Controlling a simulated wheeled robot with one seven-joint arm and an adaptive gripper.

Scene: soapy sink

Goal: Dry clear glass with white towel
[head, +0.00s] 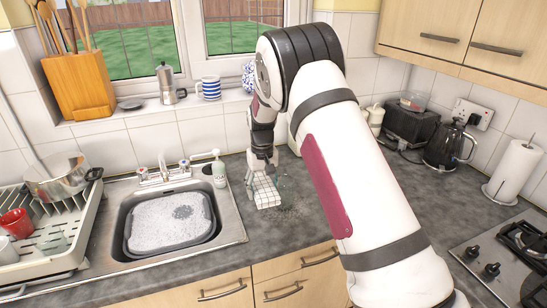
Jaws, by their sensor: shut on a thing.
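My gripper (262,168) points down over the counter just right of the sink and is shut on the white towel (266,196). The towel has a dark grid pattern and hangs below the fingers, close to or touching the counter. A clear, faintly greenish glass (283,183) shows just right of the towel. It is small and partly covered by my gripper and the towel, so I cannot tell whether they touch.
The sink (232,232) holds a grey tub (132,243) of suds. A soap bottle (219,170) stands between sink and gripper. A dish rack (85,232) is at left, a kettle (450,147), paper roll (513,172) and hob (510,290) at right. Front counter is clear.

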